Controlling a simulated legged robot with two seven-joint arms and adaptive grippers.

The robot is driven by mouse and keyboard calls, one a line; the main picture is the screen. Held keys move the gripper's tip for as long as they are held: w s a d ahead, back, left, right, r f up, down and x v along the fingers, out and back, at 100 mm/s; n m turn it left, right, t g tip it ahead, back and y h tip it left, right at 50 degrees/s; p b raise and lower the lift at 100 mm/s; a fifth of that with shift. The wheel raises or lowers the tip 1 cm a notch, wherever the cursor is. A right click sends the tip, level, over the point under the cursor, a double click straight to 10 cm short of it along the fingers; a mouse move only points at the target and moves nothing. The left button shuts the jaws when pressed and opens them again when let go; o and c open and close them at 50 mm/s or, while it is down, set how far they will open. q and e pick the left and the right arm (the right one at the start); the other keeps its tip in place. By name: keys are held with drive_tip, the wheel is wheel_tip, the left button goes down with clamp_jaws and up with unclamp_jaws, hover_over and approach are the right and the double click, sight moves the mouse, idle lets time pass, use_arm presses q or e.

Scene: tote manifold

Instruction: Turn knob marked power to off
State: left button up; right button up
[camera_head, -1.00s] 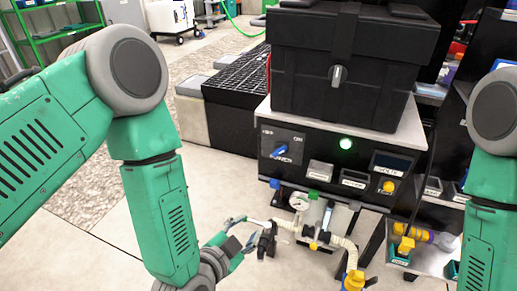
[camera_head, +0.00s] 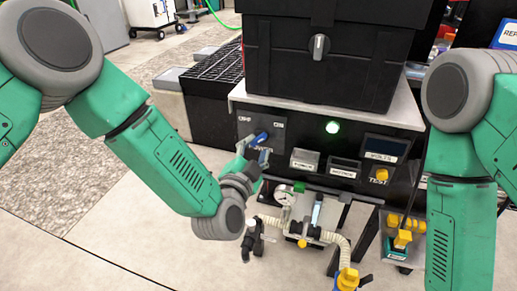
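The blue power knob (camera_head: 260,138) is on a dark panel on the front of the console, at the centre left of the head view. Its handle slants up to the right, toward the right-hand label, which looks like ON; the left-hand one looks like OFF. My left gripper (camera_head: 253,153) is just below and in front of the knob. Its fingers are apart, one at the knob's lower left and one below it. I cannot tell whether they touch the knob. The label under the knob is partly hidden by the fingers. My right gripper is out of view.
A green light (camera_head: 332,127) glows right of the knob. A yellow button (camera_head: 381,174) is farther right. A black case (camera_head: 320,60) stands on the console. Below are a gauge (camera_head: 285,194) and a pale hose with a yellow fitting (camera_head: 348,279). Open floor lies at left.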

use_arm(q)
drive_tip(key=shift+x, duration=0.85)
drive_tip(key=shift+w+a, duration=0.25)
drive_tip(key=shift+a, duration=0.1)
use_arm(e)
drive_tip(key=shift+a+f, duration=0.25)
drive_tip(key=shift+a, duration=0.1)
use_arm(q)
drive_tip(key=shift+d, duration=0.2)
clamp_jaws()
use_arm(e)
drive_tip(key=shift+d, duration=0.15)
